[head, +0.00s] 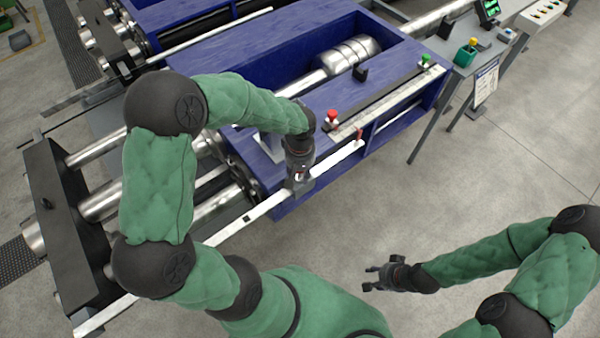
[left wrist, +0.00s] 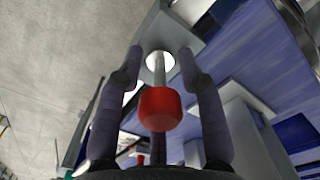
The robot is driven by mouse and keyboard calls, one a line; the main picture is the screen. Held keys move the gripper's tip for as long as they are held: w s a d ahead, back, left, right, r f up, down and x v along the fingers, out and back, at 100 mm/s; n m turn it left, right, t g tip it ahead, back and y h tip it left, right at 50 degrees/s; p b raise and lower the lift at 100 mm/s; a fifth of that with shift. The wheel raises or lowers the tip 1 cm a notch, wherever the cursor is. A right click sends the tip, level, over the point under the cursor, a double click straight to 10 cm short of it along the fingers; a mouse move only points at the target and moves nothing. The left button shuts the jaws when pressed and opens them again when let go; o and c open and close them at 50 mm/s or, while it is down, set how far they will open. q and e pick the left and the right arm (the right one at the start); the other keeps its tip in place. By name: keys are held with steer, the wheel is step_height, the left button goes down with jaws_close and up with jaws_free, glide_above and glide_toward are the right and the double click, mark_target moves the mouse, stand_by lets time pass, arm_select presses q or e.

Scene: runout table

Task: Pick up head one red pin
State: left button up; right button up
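A red pin (left wrist: 160,105) with a rounded red head and a pale metal shaft shows in the left wrist view, its far end at a bright round opening in a grey part. My left gripper (left wrist: 160,68) is open, with one finger on each side of the pin and visible gaps to its head. In the head view my left gripper (head: 298,184) is low over the pale rail at the blue machine's near edge and hides the pin. My right gripper (head: 374,278) is open and empty above the floor.
The blue machine frame (head: 262,62) holds a metal cylinder (head: 348,55). A red knob (head: 333,115) and a green knob (head: 425,59) stand on its top edge. A dark end plate (head: 65,225) is at left.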

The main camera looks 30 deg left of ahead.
arm_select(q)
jaws_close()
steer(key=shift+r, duration=0.1)
stand_by(0.3)
